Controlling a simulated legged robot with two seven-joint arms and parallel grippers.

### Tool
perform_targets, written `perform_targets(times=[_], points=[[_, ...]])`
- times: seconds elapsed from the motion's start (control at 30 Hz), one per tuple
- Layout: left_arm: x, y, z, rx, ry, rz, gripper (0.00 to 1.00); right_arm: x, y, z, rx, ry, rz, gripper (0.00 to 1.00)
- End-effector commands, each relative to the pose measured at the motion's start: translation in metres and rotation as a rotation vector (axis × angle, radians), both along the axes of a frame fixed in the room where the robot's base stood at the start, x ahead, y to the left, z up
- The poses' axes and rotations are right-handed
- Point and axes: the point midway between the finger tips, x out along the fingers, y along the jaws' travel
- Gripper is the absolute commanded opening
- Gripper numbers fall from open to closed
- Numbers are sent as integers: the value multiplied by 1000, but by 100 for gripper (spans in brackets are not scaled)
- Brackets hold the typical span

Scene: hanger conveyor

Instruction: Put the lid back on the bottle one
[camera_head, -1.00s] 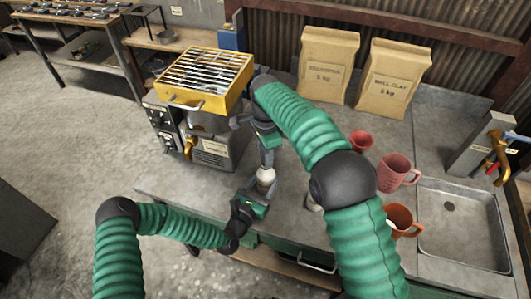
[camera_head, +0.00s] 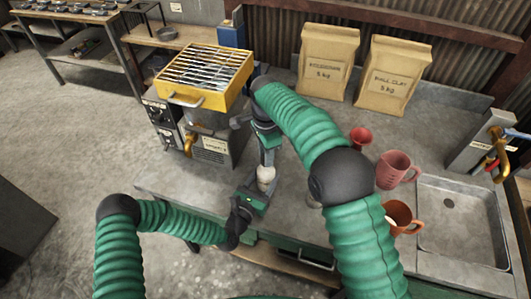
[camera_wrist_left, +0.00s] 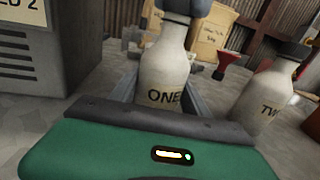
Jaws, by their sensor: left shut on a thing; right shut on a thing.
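Bottle one (camera_wrist_left: 168,70) is a pale bottle marked "ONE". It stands upright between the jaws of my left gripper (camera_head: 258,188), which is shut on it. Its upper part also shows in the head view (camera_head: 266,173). My right gripper (camera_head: 267,160) points down from above and is at the bottle's top. Whether the lid is fully seated cannot be told.
Bottle two (camera_wrist_left: 262,98), with a dark lid, stands to the right. A yellow grill-topped machine (camera_head: 203,78) and paper sacks (camera_head: 327,65) stand behind.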

Motion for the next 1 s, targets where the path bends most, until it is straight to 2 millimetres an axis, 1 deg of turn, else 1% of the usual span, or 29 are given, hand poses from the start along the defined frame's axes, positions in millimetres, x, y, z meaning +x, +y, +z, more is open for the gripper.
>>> perform_targets(times=[0.07,0.17,0.27,0.3,0.4,0.5,0.6,0.7,0.97,1.0], points=[[0,0,-1,0,2,-1,0,0,0,0,-1,-1,-24,0],[0,0,-1,0,2,-1,0,0,1,0,-2,-1,-167,0],[0,0,-1,0,2,-1,0,-1,1,0,-2,-3,-446,0],[0,0,-1,0,2,-1,0,-1,1,0,-2,-4,-579,0],[0,0,-1,1,2,-1,0,-1,2,-1,-2,-5,-903,0],[0,0,-1,1,2,-1,0,-1,3,-1,-1,-6,-1168,0],[0,0,-1,1,2,-1,0,-1,3,0,0,-4,-1338,0],[0,0,-1,1,3,-2,0,-1,4,0,1,-4,-1408,0],[-1,-1,-1,2,2,-3,0,-1,4,0,3,-3,-1415,0],[-1,-1,-1,2,2,-3,0,-1,4,0,3,-3,-1415,33]])
